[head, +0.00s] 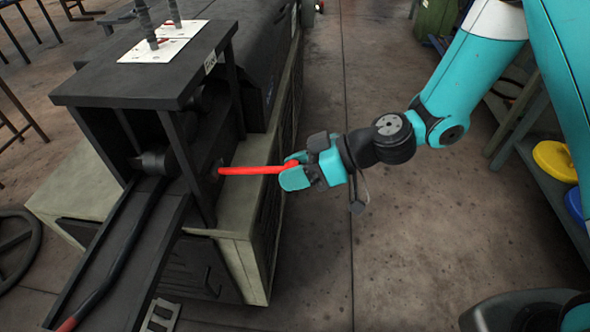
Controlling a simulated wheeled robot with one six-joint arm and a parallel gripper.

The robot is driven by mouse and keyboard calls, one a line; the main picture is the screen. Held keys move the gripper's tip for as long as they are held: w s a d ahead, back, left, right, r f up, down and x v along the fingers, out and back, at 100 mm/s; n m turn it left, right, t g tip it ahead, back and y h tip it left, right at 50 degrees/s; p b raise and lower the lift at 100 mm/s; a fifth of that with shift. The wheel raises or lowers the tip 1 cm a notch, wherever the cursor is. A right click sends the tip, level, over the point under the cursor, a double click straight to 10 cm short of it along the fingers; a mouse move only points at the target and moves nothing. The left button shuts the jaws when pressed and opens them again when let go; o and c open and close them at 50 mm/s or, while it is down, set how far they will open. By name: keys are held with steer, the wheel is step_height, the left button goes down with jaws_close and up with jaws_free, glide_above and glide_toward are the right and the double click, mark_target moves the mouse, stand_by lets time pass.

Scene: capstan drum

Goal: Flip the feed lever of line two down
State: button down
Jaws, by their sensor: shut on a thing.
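The red feed lever (250,170) sticks out to the right from the side of the dark machine housing (175,130) in the head view. It lies about level in the picture. My gripper (293,172) is at the lever's outer end, with its teal fingers closed around the tip. The fingers hide that end of the lever. A small label (210,62) is on the housing's top edge, too small to read for certain.
A dark sloping chute (125,245) with a rod runs to the lower left. Two threaded posts (148,25) stand on the housing top. Yellow (555,160) and blue discs lie on a bench at the right. Concrete floor (400,240) is clear between machine and bench.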

steer(key=shift+f, duration=0.1)
steer(key=c, duration=0.7)
jaws_free()
steer(key=v, duration=1.7)
steer(key=shift+d+p, duration=0.2)
steer(key=shift+p, duration=0.15)
